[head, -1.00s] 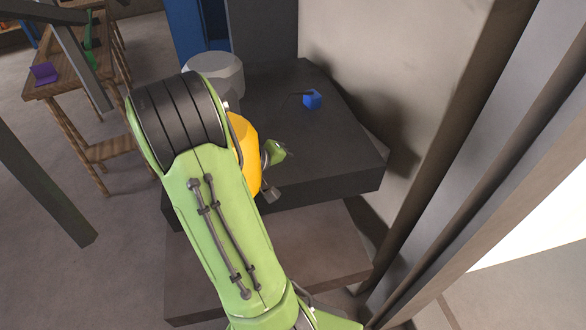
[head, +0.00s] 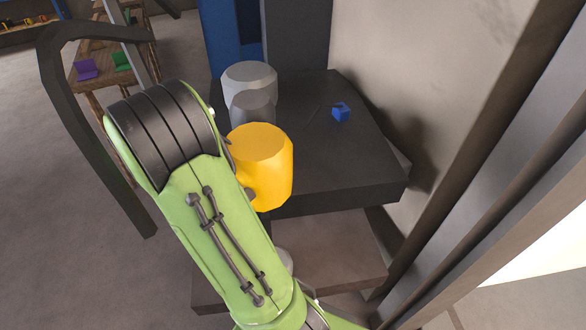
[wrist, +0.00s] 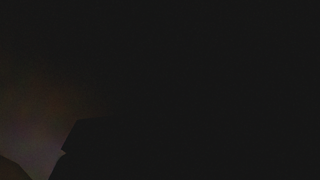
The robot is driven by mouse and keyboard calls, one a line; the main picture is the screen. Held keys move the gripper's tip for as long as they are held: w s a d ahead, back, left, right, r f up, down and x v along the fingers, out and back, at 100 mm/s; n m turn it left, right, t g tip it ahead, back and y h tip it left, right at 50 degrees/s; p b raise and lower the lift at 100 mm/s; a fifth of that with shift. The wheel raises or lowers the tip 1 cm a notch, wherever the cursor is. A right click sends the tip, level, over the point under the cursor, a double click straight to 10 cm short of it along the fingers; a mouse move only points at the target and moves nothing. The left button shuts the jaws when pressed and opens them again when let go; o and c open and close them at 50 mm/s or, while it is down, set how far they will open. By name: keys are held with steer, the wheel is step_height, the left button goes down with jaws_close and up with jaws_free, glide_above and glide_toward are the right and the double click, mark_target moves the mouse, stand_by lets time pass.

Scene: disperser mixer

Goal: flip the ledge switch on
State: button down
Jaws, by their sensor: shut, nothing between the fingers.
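A small blue block-like piece (head: 341,112) sits on top of the dark ledge (head: 350,165) in the head view. It is the only switch-like thing I see there, but its on or off position is too small to tell. A thin dark line shows just to its left. My gripper is hidden in the head view, behind my green arm and the yellow rounded part. The wrist view is almost black, with only a dim brownish patch and dark outlines at lower left, so I cannot make out the fingers or what they face.
A pale grey cylinder (head: 249,77) stands at the ledge's back left. A wall (head: 430,70) runs along the right side. A lower brown step (head: 335,245) lies below the ledge. A dark bent frame (head: 75,130) and wooden tables with coloured items are at the left.

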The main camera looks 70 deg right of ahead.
stand_by(0.3)
steer(key=shift+a+f+t+y, duration=0.15)
steer(key=shift+f+t+y, duration=0.25)
steer(key=shift+f+t, duration=0.15)
steer(key=b, duration=0.3)
glide_toward(328, 184)
step_height(328, 184, down, 3)
steer(key=s+d, duration=0.1)
steer(key=s+d+f+b, duration=0.1)
steer(key=d, duration=0.1)
steer(key=shift+s+d, duration=0.25)
steer(key=shift+s, duration=0.15)
steer(key=shift+f, duration=0.1)
